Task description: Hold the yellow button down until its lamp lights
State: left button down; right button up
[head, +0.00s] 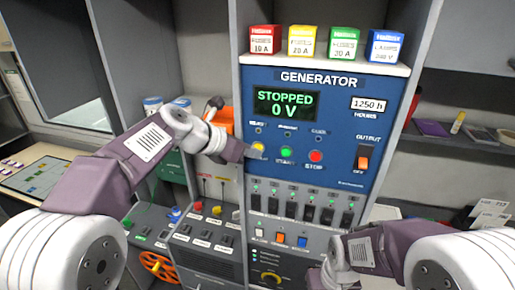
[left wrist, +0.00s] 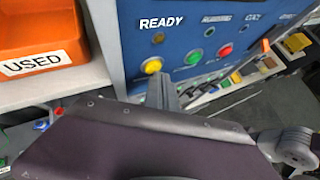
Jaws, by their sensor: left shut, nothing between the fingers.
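The yellow button (head: 258,147) is on the blue generator panel, at the left of a row of buttons. It also shows in the left wrist view (left wrist: 152,65). Its lamp, marked READY (left wrist: 158,38), sits just above it and looks dim. My left gripper (head: 252,153) is shut and empty, its tip right at the lower edge of the yellow button. In the left wrist view the gripper (left wrist: 162,82) points at the panel just below the button. I cannot tell whether it touches. My right arm shows at lower right in the head view, but its fingers do not show.
A green button (head: 286,153) and a red STOP button (head: 316,156) are to the right of the yellow one. The display (head: 286,104) reads STOPPED, 0 V. An orange bin (left wrist: 35,40) marked USED stands left of the panel.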

pick_arm(q)
jog(key=shift+w, duration=0.25)
jog(key=shift+s, duration=0.15)
dwell(5.1)
jog(key=shift+s+a, duration=0.2)
jog(key=shift+s, duration=0.45)
jog(key=shift+s, duration=0.1)
jog(key=s, duration=0.1)
jog(key=s+a+b, duration=0.1)
jog(key=s, duration=0.2)
jog(key=shift+s+a+b, duration=0.25)
jog(key=shift+s+b, duration=0.05)
jog(key=shift+b, duration=0.05)
